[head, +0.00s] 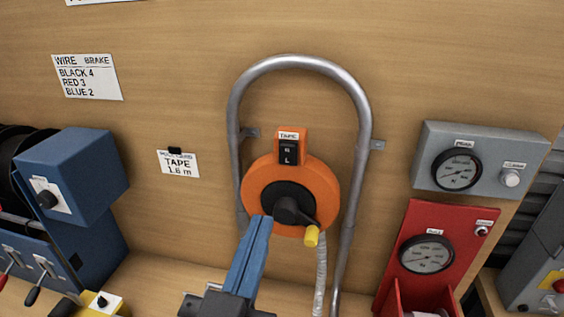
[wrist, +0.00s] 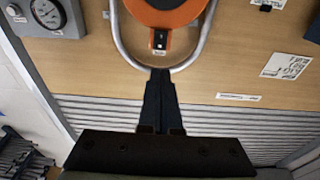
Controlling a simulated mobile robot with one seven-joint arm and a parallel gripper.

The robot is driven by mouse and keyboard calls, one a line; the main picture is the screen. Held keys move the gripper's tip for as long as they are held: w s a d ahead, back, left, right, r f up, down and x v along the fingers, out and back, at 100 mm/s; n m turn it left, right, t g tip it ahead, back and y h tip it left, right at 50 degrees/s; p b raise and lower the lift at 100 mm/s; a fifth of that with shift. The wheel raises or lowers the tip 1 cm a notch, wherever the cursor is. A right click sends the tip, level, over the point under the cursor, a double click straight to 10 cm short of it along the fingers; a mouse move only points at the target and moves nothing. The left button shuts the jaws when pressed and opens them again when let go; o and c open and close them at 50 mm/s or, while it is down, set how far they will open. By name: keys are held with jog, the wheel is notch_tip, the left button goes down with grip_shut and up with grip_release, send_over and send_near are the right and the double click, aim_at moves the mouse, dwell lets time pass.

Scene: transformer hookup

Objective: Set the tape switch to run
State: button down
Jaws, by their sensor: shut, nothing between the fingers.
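The tape switch (head: 288,154) is a black rocker in a small orange housing under a white TAPE label. It sits on top of the round orange tape reel (head: 322,187). Small white marks show on the rocker, but I cannot tell which way it is set. My gripper (head: 262,220) is shut and empty; its blue fingers overlap the reel's lower left, below the switch in the head view. In the wrist view the switch (wrist: 159,40) lies just beyond my dark fingertips (wrist: 160,73), with a gap in the picture. I see no clear contact.
A grey metal hoop (head: 300,62) surrounds the reel. A black crank with a yellow knob (head: 311,236) is on its front, and pale tape (head: 320,275) hangs below. Grey (head: 432,165) and red (head: 398,265) gauge boxes stand right, a blue machine (head: 85,180) left.

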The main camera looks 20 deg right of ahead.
jog(key=p, duration=0.4)
send_near(287, 149)
jog(key=x, duration=0.5)
jog(key=shift+w+d+r, duration=0.1)
jog(key=shift+w+r, duration=0.05)
jog(key=shift+x, duration=0.75)
jog(key=shift+w+r+p, duration=0.2)
jog(key=shift+r+p, duration=0.05)
jog(key=shift+p, duration=0.8)
jog(key=shift+f+b, duration=0.35)
jog(key=shift+b, duration=0.05)
